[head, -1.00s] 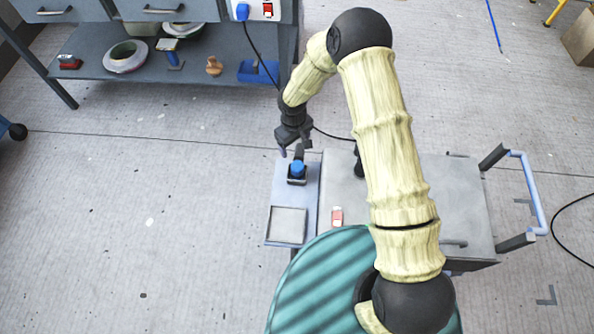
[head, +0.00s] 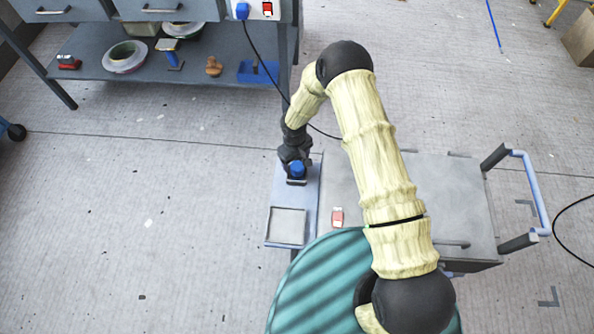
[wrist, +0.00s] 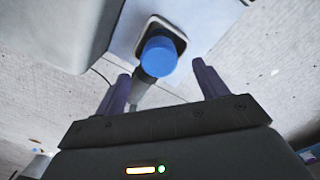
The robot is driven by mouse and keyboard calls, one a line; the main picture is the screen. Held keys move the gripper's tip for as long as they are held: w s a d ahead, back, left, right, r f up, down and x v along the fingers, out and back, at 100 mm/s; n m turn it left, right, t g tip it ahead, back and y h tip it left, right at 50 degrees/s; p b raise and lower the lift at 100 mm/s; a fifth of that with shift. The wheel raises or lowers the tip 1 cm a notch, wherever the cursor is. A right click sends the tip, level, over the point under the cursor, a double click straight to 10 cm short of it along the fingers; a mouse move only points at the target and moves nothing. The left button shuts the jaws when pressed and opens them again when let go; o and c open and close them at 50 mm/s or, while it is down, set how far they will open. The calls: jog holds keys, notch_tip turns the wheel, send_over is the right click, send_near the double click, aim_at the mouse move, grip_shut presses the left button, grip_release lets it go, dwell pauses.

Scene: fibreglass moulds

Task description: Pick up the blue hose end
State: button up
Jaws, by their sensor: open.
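The blue hose end (head: 297,170) stands in a dark square holder (head: 297,182) on the narrow blue-grey side shelf of the cart. In the wrist view the blue end (wrist: 159,56) shows with a dark grey hose part (wrist: 143,88) running down from it. My gripper (head: 294,160) is right at the hose end in the head view, partly hiding it. In the wrist view my gripper (wrist: 163,85) is open, one finger on each side of the hose end's line. The blue end lies just beyond the fingertips, and I see no contact.
A shallow grey tray (head: 287,226) sits on the same shelf, nearer me. A red and white item (head: 337,217) lies on the cart top (head: 455,190). A teal ribbed round thing (head: 318,285) stands close in front. A workbench (head: 200,65) is behind.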

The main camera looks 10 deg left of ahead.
aim_at(297, 166)
jog(key=f, duration=0.5)
jog(key=shift+s+d, duration=0.2)
jog(key=shift+r, duration=0.1)
jog(key=c, duration=1.1)
notch_tip(297, 166, up, 10)
jog(key=shift+r+p, duration=0.1)
jog(key=shift+p, duration=0.3)
